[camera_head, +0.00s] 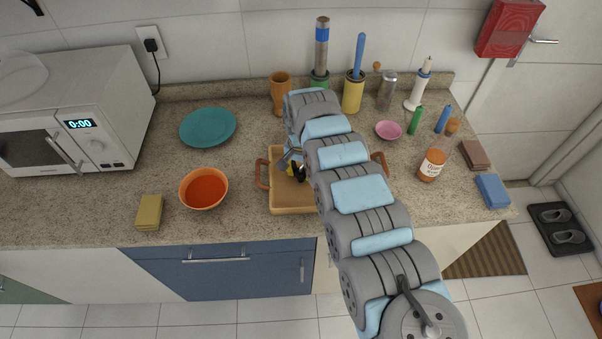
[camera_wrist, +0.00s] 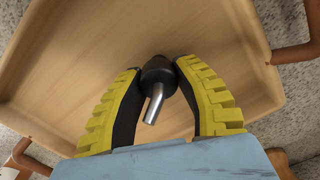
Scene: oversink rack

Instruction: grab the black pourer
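The black pourer (camera_wrist: 158,72) is a dark rounded stopper with a silver metal spout, pointing toward the camera in the wrist view. My gripper (camera_wrist: 159,68) has yellow ridged fingers with dark inner pads. Its tips sit close against both sides of the pourer and look shut on it. The pourer is over the wooden tray (camera_wrist: 75,60); whether it touches the tray floor I cannot tell. In the head view my gripper (camera_head: 297,167) is down inside the tray (camera_head: 290,209), and my arm hides the tray's right part.
An orange bowl (camera_head: 204,189), a teal plate (camera_head: 208,127) and a sponge (camera_head: 149,212) lie left of the tray. Behind stand a brown cup (camera_head: 280,94) and a yellow container (camera_head: 353,95). A labelled jar (camera_head: 432,165) and pink dish (camera_head: 389,130) are right.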

